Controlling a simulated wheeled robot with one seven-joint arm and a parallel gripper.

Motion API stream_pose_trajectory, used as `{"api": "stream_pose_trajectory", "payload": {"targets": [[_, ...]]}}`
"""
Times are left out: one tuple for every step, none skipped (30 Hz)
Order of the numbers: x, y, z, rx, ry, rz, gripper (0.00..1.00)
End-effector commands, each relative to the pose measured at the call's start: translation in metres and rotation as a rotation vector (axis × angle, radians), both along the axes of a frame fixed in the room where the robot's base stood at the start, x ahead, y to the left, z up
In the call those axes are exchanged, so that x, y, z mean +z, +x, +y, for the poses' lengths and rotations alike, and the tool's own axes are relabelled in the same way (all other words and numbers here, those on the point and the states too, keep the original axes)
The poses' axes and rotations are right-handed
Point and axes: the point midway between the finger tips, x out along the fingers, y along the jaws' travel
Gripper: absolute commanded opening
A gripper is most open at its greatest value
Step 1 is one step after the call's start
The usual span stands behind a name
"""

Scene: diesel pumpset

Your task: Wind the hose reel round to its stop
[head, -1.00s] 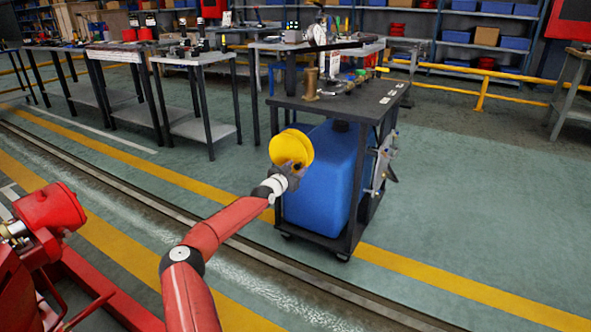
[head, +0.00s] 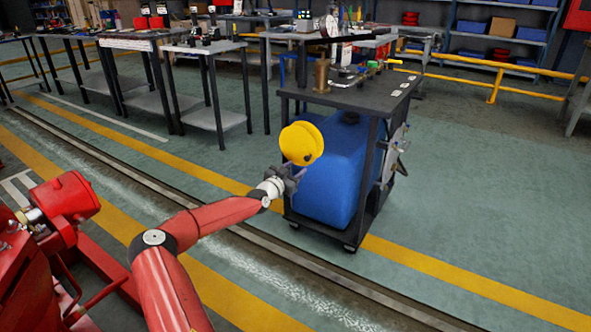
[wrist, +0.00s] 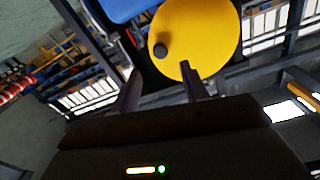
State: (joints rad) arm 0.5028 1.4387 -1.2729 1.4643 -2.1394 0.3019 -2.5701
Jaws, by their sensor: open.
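The yellow hose reel (head: 301,143) is a round drum on the near left side of the dark cart, in front of a blue tank. It also shows in the wrist view (wrist: 205,35), with a small dark knob (wrist: 160,51) standing off its face. In the head view the knob (head: 307,158) is on the lower right of the face. My gripper (head: 300,172) is just below the reel. In the wrist view its two fingers are spread apart, with the knob beyond and between their tips. Nothing is between the fingers, and I see no clear contact with the reel.
The dark cart (head: 350,95) carries the blue tank (head: 325,185) on its lower level and small parts on top. Red machinery (head: 55,225) stands at the lower left. Workbenches (head: 205,48) line the back left. The floor right of the cart is clear.

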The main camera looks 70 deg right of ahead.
Motion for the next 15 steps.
{"api": "stream_pose_trajectory", "payload": {"targets": [[-0.003, 0.000, 0.000, -0.001, -0.007, -0.035, 0.45], [-0.005, -0.001, -0.001, -0.002, -0.015, -0.073, 0.45], [-0.008, -0.001, -0.001, -0.003, -0.031, -0.144, 0.45], [-0.011, -0.001, -0.002, -0.005, -0.047, -0.215, 0.45], [-0.014, -0.001, -0.002, -0.007, -0.064, -0.298, 0.45], [-0.018, -0.001, -0.003, -0.009, -0.095, -0.429, 0.45], [-0.020, -0.001, -0.003, -0.010, -0.120, -0.537, 0.45], [-0.023, -0.002, -0.004, -0.013, -0.146, -0.652, 0.45], [-0.026, -0.002, -0.004, -0.016, -0.184, -0.814, 0.45], [-0.027, -0.001, -0.004, -0.018, -0.214, -0.935, 0.45], [-0.028, -0.001, -0.004, -0.019, -0.243, -1.056, 0.45], [-0.028, -0.001, -0.004, -0.021, -0.282, -1.217, 0.45], [-0.028, -0.001, -0.004, -0.022, -0.313, -1.337, 0.45], [-0.029, 0.000, -0.004, -0.023, -0.342, -1.458, 0.45], [-0.028, 0.000, -0.003, -0.024, -0.383, -1.618, 0.45]]}}
